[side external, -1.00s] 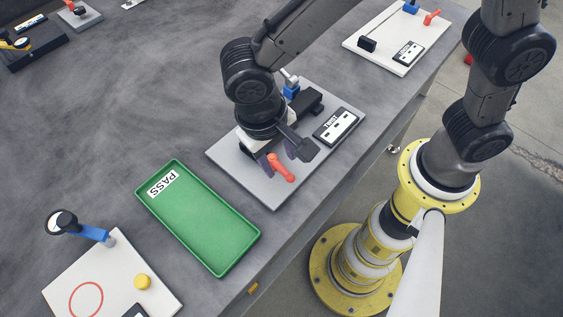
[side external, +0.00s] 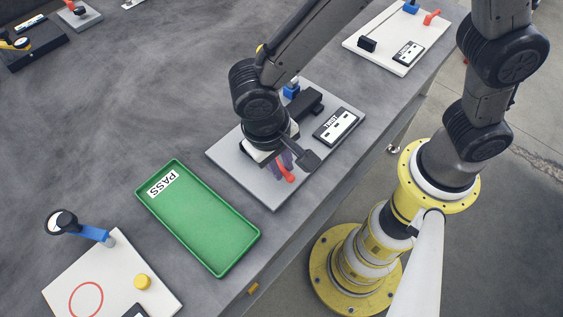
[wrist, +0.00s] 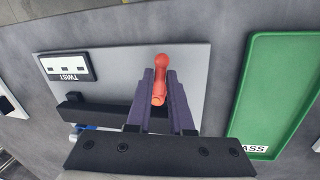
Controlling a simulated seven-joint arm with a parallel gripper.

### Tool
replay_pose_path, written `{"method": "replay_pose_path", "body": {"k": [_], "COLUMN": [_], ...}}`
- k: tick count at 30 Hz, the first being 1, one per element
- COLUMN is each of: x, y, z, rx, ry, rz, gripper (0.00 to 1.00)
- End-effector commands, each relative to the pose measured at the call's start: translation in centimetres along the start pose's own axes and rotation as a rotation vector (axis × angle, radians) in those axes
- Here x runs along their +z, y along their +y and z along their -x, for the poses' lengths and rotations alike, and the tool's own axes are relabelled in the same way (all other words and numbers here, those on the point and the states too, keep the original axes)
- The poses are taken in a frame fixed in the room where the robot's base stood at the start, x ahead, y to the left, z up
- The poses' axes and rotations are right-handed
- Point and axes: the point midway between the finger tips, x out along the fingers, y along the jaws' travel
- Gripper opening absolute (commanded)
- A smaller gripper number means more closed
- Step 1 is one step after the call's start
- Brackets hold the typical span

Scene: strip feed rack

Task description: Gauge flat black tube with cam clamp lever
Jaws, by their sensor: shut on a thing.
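The red cam clamp lever (wrist: 160,80) lies between the purple fingers of my gripper (wrist: 157,78) in the wrist view, and the gripper is shut on it. In the side external view the lever (side external: 286,174) shows just below my gripper (side external: 281,163), over the front part of a grey plate (side external: 230,153). A black block or rail (wrist: 85,108) is on the same plate, with a blue part (side external: 291,92) beside it. A flat black tube cannot be told apart from the black block. My wrist hides much of the fixture.
A black and white panel marked TWIST (side external: 336,126) is on the plate's right side. An empty green tray marked PASS (side external: 207,228) lies to the left. A white board with a gauge on a blue arm (side external: 90,232) stands at lower left.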

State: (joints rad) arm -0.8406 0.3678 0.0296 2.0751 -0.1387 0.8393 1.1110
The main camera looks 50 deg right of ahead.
Motion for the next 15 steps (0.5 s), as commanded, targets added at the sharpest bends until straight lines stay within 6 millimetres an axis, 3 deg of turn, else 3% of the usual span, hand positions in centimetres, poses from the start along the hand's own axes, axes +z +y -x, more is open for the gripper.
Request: {"method": "replay_pose_path", "body": {"k": [15], "x": [0.04], "y": [0.36], "z": [0.02], "rx": [0.0], "ry": [0.019], "rz": [0.093], "gripper": [0.0]}}
